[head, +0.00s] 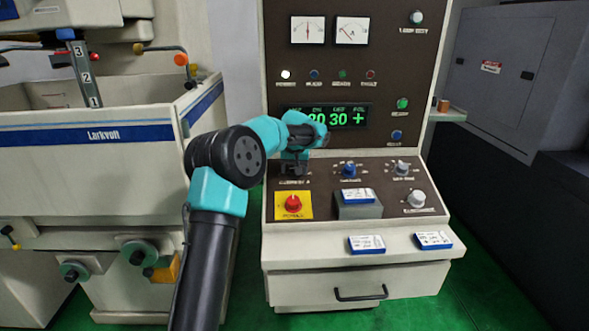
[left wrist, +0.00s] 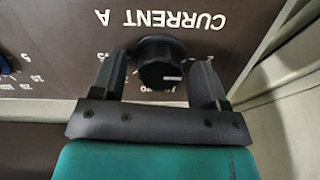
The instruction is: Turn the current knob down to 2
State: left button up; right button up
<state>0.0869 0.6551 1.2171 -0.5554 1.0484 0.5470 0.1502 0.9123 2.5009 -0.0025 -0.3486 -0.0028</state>
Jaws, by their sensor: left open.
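The current knob (left wrist: 160,66) is a black round knob with a white mark, under an upside-down "CURRENT A" label (left wrist: 160,20) in the left wrist view. Its mark lies toward the right of the picture there. Some scale numbers around it are covered by my gripper. My left gripper (left wrist: 162,60) is open, with one finger on each side of the knob; I cannot tell whether they touch it. In the head view my left gripper (head: 294,166) points down at the panel's left part and hides the knob. My right gripper is not in view.
A red knob on a yellow plate (head: 293,204) sits just below my gripper. A blue knob (head: 348,170) is to the right. Labelled blocks (head: 367,244) lie on the front ledge.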

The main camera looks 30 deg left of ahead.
pick_arm(q)
jog(key=v, duration=1.7)
jog(key=shift+r, duration=0.2)
jog(key=shift+d, duration=0.15)
